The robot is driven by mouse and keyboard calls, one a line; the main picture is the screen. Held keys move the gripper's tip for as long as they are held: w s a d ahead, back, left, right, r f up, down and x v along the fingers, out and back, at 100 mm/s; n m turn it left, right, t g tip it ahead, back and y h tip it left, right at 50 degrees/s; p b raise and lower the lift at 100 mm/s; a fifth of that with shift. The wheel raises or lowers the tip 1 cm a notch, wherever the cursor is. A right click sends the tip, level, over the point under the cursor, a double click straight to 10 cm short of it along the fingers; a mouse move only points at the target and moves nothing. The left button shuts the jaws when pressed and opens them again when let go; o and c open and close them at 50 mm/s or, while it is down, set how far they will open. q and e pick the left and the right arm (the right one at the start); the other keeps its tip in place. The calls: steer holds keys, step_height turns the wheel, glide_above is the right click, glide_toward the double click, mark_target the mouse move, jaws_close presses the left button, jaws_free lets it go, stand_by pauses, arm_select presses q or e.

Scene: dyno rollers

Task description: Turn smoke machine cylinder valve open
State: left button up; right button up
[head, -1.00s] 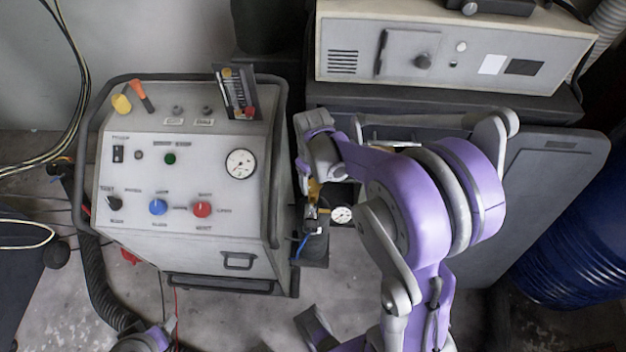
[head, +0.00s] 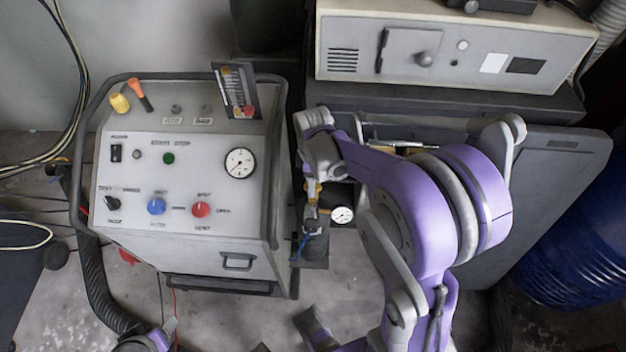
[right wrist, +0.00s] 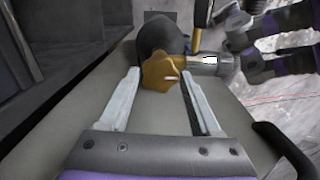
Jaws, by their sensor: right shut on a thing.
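The smoke machine cylinder (head: 316,246) stands upright between the grey control console and the dark cabinet. Its brass-yellow valve knob (right wrist: 160,70) is in the right wrist view, between my right fingertips, with a metal fitting (right wrist: 215,63) to its right. My right gripper (right wrist: 158,80) is shut on the knob. In the head view my right gripper (head: 312,180) reaches down over the cylinder top and hides part of the valve. A small round gauge (head: 341,215) sits beside the valve. Part of my left gripper (head: 168,328) shows at the bottom edge; its jaw opening is unclear.
The console (head: 185,230) with knobs and a dial stands left, close to the cylinder. A grey box unit (head: 450,50) sits on the dark cabinet behind. A blue drum (head: 580,245) is at the right. Cables (head: 78,70) hang at the left.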

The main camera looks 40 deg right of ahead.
steer(key=shift+n, duration=0.4)
steer(key=o, duration=1.4)
steer(key=shift+c, duration=0.2)
step_height(320, 180, up, 11)
steer(key=p, duration=0.1)
